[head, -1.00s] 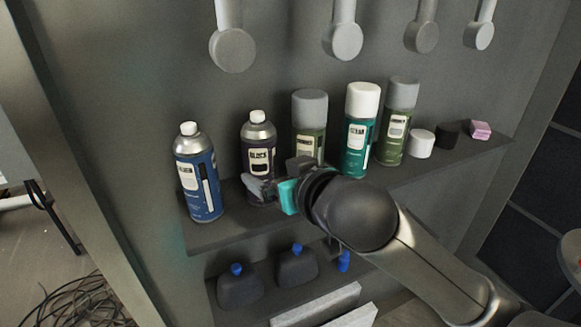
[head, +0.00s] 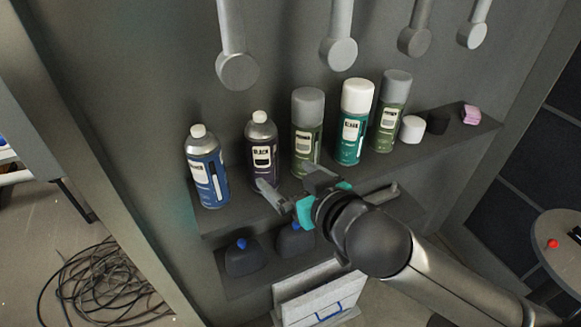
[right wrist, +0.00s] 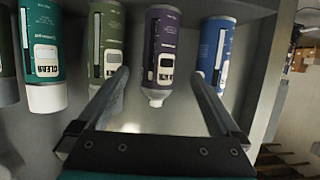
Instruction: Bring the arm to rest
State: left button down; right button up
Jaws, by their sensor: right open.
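My right gripper (head: 290,184) is open and empty in front of the shelf (head: 222,222). Its fingers point at the row of cans. In the right wrist view the picture is upside down, and this can (right wrist: 160,60) shows between the two open fingers (right wrist: 160,85) with nothing gripped. My left gripper is not in view.
A blue can (head: 207,170), a green can (head: 306,135), a teal can (head: 353,125) and another green can (head: 389,115) share the shelf. A white cap (head: 412,129) and pink block (head: 471,114) sit right. Dark bottles (head: 243,258) stand below. Cables (head: 95,280) lie on the floor.

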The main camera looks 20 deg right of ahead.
jog(key=shift+s, duration=0.15)
dwell(0.4)
jog(key=s+f+g+h, duration=0.2)
jog(key=s+f+g, duration=0.9)
jog(key=s+f, duration=0.8)
notch_tip(320, 180, down, 26)
jog(key=s+b, duration=0.1)
jog(key=b, duration=0.4)
jog(key=s+d+f+g+b, duration=0.1)
jog(key=s+f+b, duration=0.1)
jog(key=s+f, duration=0.5)
jog(key=s+d+f+n+b, duration=0.1)
jog(key=s+d+f+b, duration=0.1)
jog(key=s+f, duration=0.6)
notch_tip(320, 180, down, 4)
jog(key=shift+r+g+b, duration=0.2)
jog(key=shift+g+b, duration=0.2)
